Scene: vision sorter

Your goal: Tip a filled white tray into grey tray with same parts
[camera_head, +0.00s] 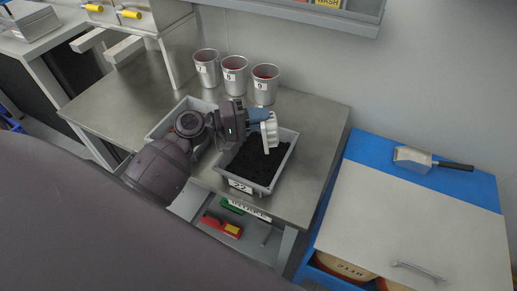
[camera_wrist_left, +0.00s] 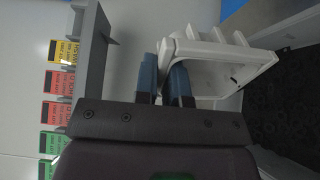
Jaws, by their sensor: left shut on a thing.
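My left gripper (camera_head: 256,116) reaches in from the left over the table and is shut on the rim of a white tray (camera_head: 269,133). In the left wrist view the blue fingers (camera_wrist_left: 163,82) pinch the white tray (camera_wrist_left: 225,65). The tray is tipped on its side above the grey tray marked 22 (camera_head: 240,184). The grey tray holds many black parts (camera_head: 257,162). I cannot see inside the white tray in the head view. A second grey tray (camera_head: 160,129) is partly hidden behind my arm. My right gripper is not in view.
Three metal cups (camera_head: 235,75) stand at the back of the steel table (camera_head: 125,100). A shelf (camera_head: 300,12) hangs on the wall above. A blue and white cabinet (camera_head: 400,215) with a scoop (camera_head: 413,159) stands to the right. Red and green items (camera_head: 222,226) lie below the table's front edge.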

